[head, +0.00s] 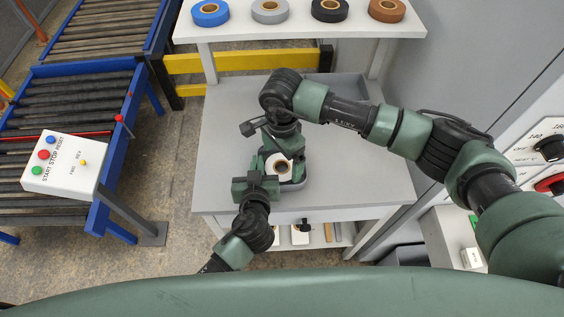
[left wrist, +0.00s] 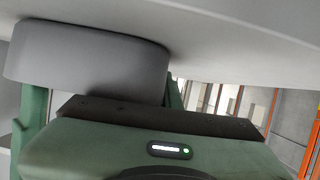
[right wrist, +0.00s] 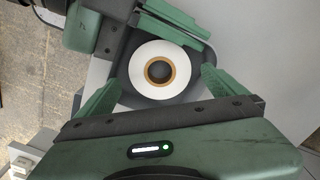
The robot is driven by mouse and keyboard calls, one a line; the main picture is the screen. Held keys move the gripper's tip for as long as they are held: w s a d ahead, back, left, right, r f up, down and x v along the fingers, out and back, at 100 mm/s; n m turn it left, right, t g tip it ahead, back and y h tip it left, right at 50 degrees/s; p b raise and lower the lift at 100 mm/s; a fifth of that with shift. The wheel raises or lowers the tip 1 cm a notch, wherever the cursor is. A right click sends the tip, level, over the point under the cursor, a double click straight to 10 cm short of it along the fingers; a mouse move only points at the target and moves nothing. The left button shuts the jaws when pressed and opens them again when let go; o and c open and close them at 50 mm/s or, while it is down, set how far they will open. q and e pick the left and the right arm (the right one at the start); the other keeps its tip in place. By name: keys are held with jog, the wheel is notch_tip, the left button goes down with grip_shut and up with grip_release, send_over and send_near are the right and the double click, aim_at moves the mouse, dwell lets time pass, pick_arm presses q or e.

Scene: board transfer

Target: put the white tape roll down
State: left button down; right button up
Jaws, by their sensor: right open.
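The white tape roll (head: 282,168), with a brown core, lies flat on a dark rounded grey base over the grey table (head: 350,185). It also shows in the right wrist view (right wrist: 153,70). My right gripper (right wrist: 158,90) is open, with one finger on each side of the roll; gaps show between fingers and roll. My left gripper (head: 270,170) is beside the base, at the left of the roll. In the left wrist view a grey rounded body (left wrist: 85,62) fills the space by its fingers; whether they clamp it is unclear.
A white shelf (head: 300,30) at the back carries a blue roll (head: 210,12), a grey roll (head: 270,10), a black roll (head: 330,9) and a brown roll (head: 387,9). A roller conveyor (head: 75,95) with a button box (head: 62,165) stands left. The table's right side is clear.

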notch_tip(320, 180, up, 9)
dwell(0.3)
pick_arm(q)
jog(key=c, duration=1.6)
grip_release()
pick_arm(e)
jog(key=shift+f, duration=0.1)
pick_arm(q)
jog(key=shift+s, duration=0.1)
jog(key=v, duration=1.2)
